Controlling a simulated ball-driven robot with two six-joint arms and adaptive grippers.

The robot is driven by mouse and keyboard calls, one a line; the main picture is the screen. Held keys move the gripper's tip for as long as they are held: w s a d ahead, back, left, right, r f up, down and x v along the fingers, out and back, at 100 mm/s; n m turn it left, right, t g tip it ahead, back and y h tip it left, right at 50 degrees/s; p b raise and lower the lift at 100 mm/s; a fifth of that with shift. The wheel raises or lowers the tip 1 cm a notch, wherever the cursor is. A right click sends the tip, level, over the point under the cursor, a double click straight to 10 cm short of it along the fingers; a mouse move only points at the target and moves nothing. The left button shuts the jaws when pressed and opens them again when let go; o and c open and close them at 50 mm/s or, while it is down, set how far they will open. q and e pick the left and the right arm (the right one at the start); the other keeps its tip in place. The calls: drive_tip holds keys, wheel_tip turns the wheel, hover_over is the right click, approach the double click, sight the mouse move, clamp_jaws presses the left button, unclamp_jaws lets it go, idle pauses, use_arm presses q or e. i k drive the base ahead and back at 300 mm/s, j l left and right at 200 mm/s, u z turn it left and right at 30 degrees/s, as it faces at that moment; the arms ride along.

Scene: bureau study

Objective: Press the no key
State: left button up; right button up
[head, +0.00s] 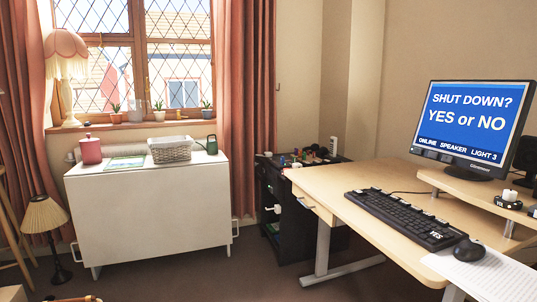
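A black keyboard (403,216) lies on the wooden desk at the right. One key near its front end carries a white "YES" label (436,235). I cannot make out a key labelled "NO"; the other keys are too small to read. The monitor (474,127) behind it has a blue screen reading "SHUT DOWN? YES or NO", with "ONLINE", "SPEAKER" and "LIGHT 3" below. Neither of my grippers shows in the head view.
A black mouse (469,249) and white papers (490,276) lie beside the keyboard. The desk (330,183) is bare on its left part. A dark drawer unit (271,190) with small items on top stands left of it. Open carpet (215,275) lies in front of a white cabinet (150,215).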

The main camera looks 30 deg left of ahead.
sight(358, 192)
drive_tip(key=i+j+u, duration=0.45)
drive_tip(key=i+j, duration=0.15)
drive_tip(key=i, duration=0.25)
drive_tip(key=i+j+u, duration=0.25)
drive_tip(key=i, duration=0.2)
drive_tip(key=k+l, duration=0.05)
